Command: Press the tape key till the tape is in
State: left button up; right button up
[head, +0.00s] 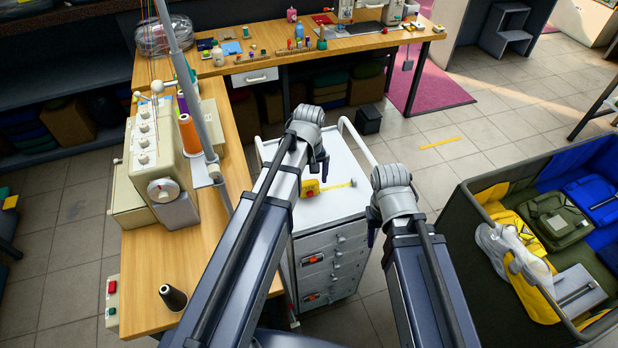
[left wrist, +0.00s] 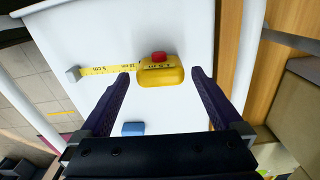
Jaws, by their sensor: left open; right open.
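The yellow tape measure (head: 311,188) lies on the white top of the drawer cart (head: 340,208). In the left wrist view its yellow case (left wrist: 160,76) has a red key (left wrist: 158,56), and a length of yellow tape (left wrist: 108,69) sticks out to a metal end hook (left wrist: 73,73). My left gripper (head: 320,176) is above the cart. Its open fingers (left wrist: 161,73) appear on either side of the case in the left wrist view; I cannot tell whether they touch it. My right gripper (head: 372,238) is empty beside the cart's right side.
A blue block (left wrist: 133,128) lies on the cart top near the case. A wooden bench with a sewing machine (head: 158,150) stands left, and another bench (head: 270,65) behind. A dark bin (head: 478,270) with bagged items stands right. Floor is clear between cart and bin.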

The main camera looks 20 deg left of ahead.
aim_at(309, 183)
pick_arm(q)
notch_tip(309, 183, down, 5)
jog(key=b, duration=0.3)
jog(key=shift+r+b, duration=0.15)
jog(key=shift+b, duration=0.2)
jog(key=c, duration=1.2)
jog(key=o, duration=1.2)
jog(key=shift+r, duration=0.1)
notch_tip(309, 183, up, 7)
jog(key=p, duration=0.7)
